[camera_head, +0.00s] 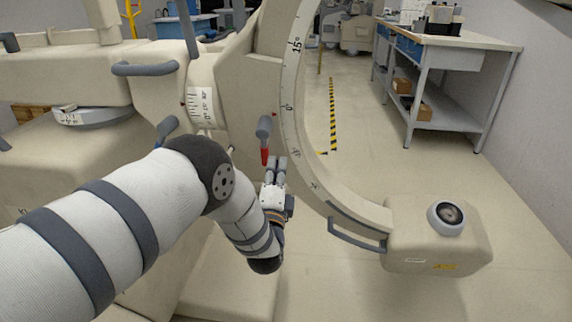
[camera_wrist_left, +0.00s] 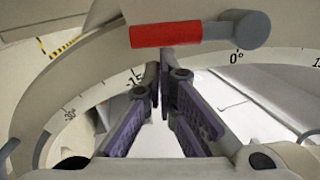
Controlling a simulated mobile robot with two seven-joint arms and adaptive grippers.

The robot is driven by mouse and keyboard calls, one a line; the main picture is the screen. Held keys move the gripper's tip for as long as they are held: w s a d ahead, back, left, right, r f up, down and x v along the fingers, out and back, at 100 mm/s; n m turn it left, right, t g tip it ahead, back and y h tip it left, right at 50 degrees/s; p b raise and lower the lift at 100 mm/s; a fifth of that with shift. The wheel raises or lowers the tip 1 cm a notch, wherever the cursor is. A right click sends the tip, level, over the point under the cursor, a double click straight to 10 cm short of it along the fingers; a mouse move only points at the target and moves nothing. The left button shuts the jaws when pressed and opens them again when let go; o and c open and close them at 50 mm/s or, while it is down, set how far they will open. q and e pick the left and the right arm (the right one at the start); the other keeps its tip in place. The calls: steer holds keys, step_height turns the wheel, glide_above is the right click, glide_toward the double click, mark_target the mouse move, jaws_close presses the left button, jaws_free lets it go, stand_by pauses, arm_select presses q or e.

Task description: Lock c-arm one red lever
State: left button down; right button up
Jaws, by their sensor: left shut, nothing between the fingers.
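The red lever (camera_head: 264,155) has a grey hub and a red end, and hangs down on the side of the beige c-arm (camera_head: 289,90). In the left wrist view the lever's red part (camera_wrist_left: 166,34) lies level across the top, with its grey hub (camera_wrist_left: 246,28) at the right. My left gripper (camera_head: 275,162) is shut and empty, just beside the lever's red end in the head view. In the left wrist view its fingertips (camera_wrist_left: 160,68) meet just below the red part. I cannot tell whether they touch it. My right gripper is not in view.
The c-arm's curved scale runs behind the lever, and its lower end carries a box-shaped unit (camera_head: 437,245) at the right. A grey handle (camera_head: 357,233) sits on the arc. A workbench (camera_head: 450,42) stands at the back right. The floor between is clear.

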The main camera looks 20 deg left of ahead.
arm_select(q)
steer(key=shift+s+a+f+m, duration=0.1)
steer(key=shift+s+a+m, duration=0.1)
steer(key=shift+a+m, duration=0.95)
steer(key=shift+s+a+f+m, duration=0.1)
steer(key=shift+s+a+m, duration=0.1)
steer(key=shift+a+m, duration=0.95)
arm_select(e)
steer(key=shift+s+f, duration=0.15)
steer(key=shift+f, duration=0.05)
arm_select(q)
steer(key=shift+d+m, duration=0.25)
steer(key=shift+m, duration=0.15)
